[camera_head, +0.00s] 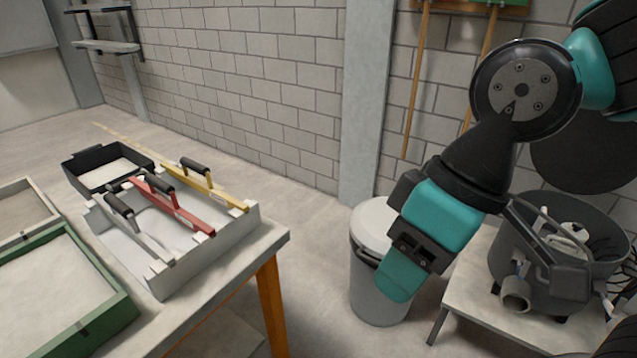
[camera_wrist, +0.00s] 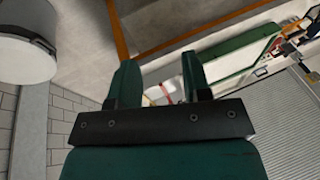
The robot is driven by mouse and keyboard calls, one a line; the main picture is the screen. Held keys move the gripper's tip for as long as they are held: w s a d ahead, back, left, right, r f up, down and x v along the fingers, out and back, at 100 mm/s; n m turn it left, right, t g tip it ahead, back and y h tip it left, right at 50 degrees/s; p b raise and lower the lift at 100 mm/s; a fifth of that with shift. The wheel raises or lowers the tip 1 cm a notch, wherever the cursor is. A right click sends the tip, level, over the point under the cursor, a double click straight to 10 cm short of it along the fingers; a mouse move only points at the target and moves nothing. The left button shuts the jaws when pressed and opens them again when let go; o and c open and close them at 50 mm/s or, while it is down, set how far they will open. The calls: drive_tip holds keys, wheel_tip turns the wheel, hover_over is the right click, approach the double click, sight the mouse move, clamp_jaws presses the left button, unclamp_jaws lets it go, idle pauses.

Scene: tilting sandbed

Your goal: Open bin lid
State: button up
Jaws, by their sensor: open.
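The bin (camera_head: 377,292) is a grey-white round can standing on the floor by the pillar. Its pale lid (camera_head: 374,222) appears to be on, with a dark handle or band at the rim. My gripper (camera_head: 398,283) is in front of the bin in the head view and hides its right side. In the wrist view the bin (camera_wrist: 27,62) is at the upper left, off to the side of my gripper (camera_wrist: 160,75). The two green fingers are apart with nothing between them. I cannot tell whether the gripper touches the bin; it looks apart in the wrist view.
A workbench (camera_head: 268,240) at left holds a grey tray (camera_head: 190,262) with several handled tools, a black tray (camera_head: 75,172) and a green-framed sand tray (camera_head: 120,312). At right, a low table (camera_head: 468,290) carries a dark bucket (camera_head: 510,232). Floor shows between bench and bin.

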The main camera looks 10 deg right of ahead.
drive_tip(key=w+a+f+n+t+y+b, duration=0.1)
drive_tip(key=w+f+n+t+y+b, duration=0.15)
drive_tip(key=w+f+b, duration=0.5)
drive_tip(key=w+a+f+n+t+y+b, duration=0.15)
drive_tip(key=w+f+n+b, duration=0.3)
drive_tip(key=f+b, duration=0.6)
drive_tip(key=w+f+n+t+y+b, duration=0.3)
drive_tip(key=w+f+b, duration=0.45)
drive_tip(key=f, duration=0.25)
drive_tip(key=m+t+h+b, duration=0.1)
drive_tip(key=t+h+b, duration=0.8)
drive_tip(key=h+b, duration=0.3)
approach(371, 259)
drive_tip(key=w+f+p, duration=0.1)
drive_tip(key=w+p, duration=0.1)
drive_tip(key=w, duration=0.1)
drive_tip(key=w+p, duration=0.2)
drive_tip(key=w, duration=0.1)
drive_tip(key=w+f+p, duration=0.1)
drive_tip(key=w, duration=0.2)
drive_tip(key=shift+d+f+p, duration=0.2)
drive_tip(key=shift+f+p, duration=0.1)
drive_tip(key=shift+p, duration=0.1)
drive_tip(key=shift+w, duration=0.45)
